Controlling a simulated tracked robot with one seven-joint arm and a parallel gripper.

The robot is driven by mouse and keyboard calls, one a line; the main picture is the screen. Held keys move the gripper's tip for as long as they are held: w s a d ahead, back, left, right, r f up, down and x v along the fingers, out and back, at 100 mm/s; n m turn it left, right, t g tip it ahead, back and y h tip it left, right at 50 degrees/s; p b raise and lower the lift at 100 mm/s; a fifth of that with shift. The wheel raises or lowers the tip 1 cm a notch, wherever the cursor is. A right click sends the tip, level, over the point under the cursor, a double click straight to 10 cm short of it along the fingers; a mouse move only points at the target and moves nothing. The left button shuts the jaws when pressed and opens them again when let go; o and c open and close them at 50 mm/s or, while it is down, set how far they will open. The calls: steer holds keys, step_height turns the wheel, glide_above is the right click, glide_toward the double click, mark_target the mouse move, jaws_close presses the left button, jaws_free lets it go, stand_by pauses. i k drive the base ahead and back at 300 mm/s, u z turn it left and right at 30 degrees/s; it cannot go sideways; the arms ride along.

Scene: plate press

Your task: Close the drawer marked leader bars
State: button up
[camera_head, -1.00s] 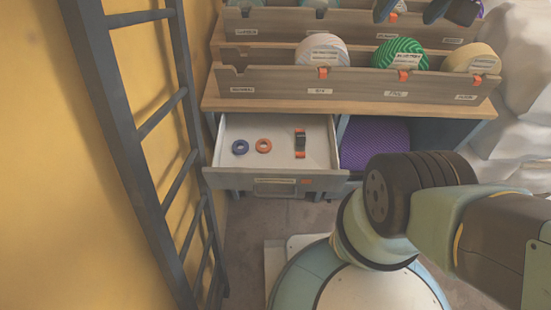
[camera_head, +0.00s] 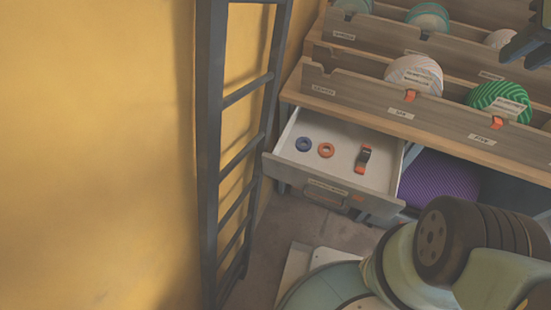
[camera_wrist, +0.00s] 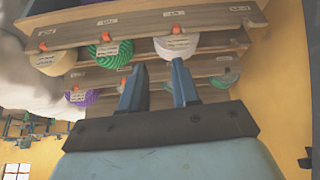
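A pale drawer (camera_head: 342,150) stands pulled open under the wooden counter in the head view. Its grey front carries a handle (camera_head: 325,196) and a label too small to read. Inside lie a blue ring (camera_head: 303,144), an orange ring (camera_head: 326,150) and a black and orange item (camera_head: 363,158). My gripper (camera_head: 526,46) shows partly at the upper right edge, above the racks and well away from the drawer. In the wrist view, my gripper (camera_wrist: 158,85) has its two fingers apart with nothing between them. The drawer cannot be made out there.
Wooden racks (camera_head: 440,113) hold several rolls, including a white one (camera_head: 414,74) and a green one (camera_head: 497,101). A purple patterned thing (camera_head: 440,180) sits in the bay right of the drawer. A dark ladder (camera_head: 208,150) leans by the yellow wall, left of the drawer. Some floor (camera_head: 310,222) is clear before it.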

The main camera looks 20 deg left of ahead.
mark_target(374, 192)
steer(key=z, duration=1.2)
steer(key=i, duration=0.1)
steer(key=u, duration=2.6)
steer(key=k, duration=0.75)
steer(key=z, duration=0.85)
steer(key=i, duration=0.5)
